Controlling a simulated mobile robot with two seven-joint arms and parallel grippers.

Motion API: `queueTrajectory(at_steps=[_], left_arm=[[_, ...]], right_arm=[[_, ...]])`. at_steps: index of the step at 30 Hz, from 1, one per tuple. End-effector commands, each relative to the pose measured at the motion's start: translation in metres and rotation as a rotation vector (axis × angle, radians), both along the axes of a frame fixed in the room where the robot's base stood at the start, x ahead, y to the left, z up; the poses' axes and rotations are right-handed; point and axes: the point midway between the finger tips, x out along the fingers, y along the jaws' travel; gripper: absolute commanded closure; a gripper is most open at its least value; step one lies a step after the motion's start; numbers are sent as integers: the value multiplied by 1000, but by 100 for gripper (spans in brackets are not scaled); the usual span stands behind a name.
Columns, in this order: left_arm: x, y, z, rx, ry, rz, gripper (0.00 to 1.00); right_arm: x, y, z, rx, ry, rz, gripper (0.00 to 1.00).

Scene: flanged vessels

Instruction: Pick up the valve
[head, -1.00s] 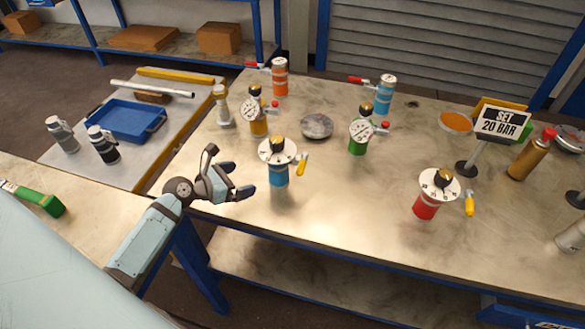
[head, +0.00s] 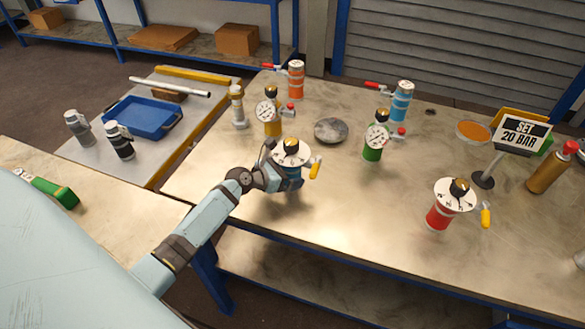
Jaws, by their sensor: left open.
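The picture does not single out one valve; several valve-like vessels stand upright on the table. The closest to my left gripper (head: 285,178) is a blue-bodied one with a white dial (head: 291,152), a black-and-gold knob and a yellow lever. My left gripper is open, its fingers beside the blue body and partly hiding it; I cannot tell whether they touch it. A red-bodied one (head: 440,216) with a white dial and yellow lever stands to the right. Gauge-fitted yellow (head: 272,127) and green (head: 373,152) ones, and orange (head: 296,80) and blue (head: 401,103) ones with red levers, stand farther back.
A grey disc (head: 331,130) lies behind the dial vessel. A "SET 20 BAR" sign (head: 521,134) and a gold cylinder (head: 546,175) stand at right. A blue tray (head: 143,117) is at left. The table's front middle is clear.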

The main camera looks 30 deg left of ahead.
Motion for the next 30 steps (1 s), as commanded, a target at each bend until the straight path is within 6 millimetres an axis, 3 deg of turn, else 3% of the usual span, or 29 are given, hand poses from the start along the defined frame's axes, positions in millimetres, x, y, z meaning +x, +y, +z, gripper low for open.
queueTrajectory(at_steps=[6,16,25,30], left_arm=[[0,0,0,0,0,0,4],[0,0,0,0,0,0,80],[1,0,4,0,-3,1,80],[1,0,15,1,-3,-1,80]], right_arm=[[1,0,3,2,-5,-1,100],[1,1,4,3,-6,0,100],[0,1,3,4,-3,0,100],[0,1,6,3,-2,1,100]])
